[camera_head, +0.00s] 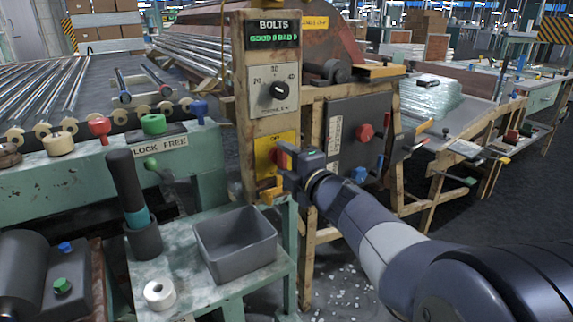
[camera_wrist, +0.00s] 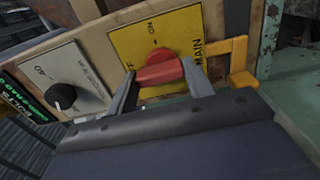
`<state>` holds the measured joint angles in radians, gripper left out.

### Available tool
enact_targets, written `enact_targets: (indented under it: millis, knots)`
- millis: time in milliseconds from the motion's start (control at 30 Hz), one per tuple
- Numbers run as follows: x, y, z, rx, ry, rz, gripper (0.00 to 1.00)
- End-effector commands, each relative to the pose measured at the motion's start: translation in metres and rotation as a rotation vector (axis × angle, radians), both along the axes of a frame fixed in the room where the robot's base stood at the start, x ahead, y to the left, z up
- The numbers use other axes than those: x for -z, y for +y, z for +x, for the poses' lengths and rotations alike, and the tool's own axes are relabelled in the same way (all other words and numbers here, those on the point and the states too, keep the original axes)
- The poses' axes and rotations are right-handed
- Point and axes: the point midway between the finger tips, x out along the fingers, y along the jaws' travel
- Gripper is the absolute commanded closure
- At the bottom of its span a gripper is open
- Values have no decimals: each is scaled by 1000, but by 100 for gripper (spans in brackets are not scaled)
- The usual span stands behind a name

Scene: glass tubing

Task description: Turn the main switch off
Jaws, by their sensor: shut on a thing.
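The main switch is a red rotary handle (camera_wrist: 160,73) on a yellow plate (camera_wrist: 195,28) marked ON and MAIN in the wrist view. In the head view the yellow plate (camera_head: 263,155) sits low on the wooden post, with the red handle (camera_head: 282,158) partly hidden by my gripper. My gripper (camera_wrist: 158,85) is shut on the red handle, one finger on each side of it. It also shows in the head view (camera_head: 285,160), reaching in from the right. The handle lies across the plate, away from the ON mark at the top.
Above the switch are a black dial (camera_head: 279,90) and a green BOLTS display (camera_head: 273,34). A yellow bracket (camera_wrist: 240,60) sticks out beside the plate. A grey box (camera_head: 278,76) with a red knob stands right. A grey bin (camera_head: 236,252) is below.

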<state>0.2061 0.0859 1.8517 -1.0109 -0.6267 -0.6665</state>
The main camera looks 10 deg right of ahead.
Motion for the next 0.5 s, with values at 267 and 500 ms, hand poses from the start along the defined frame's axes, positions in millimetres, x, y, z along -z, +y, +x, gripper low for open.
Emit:
enact_targets:
  millis: [267, 500]
  knots:
    - [1, 0, 0, -1, -1, -10, 74]
    - [1, 0, 0, -1, -1, -10, 44]
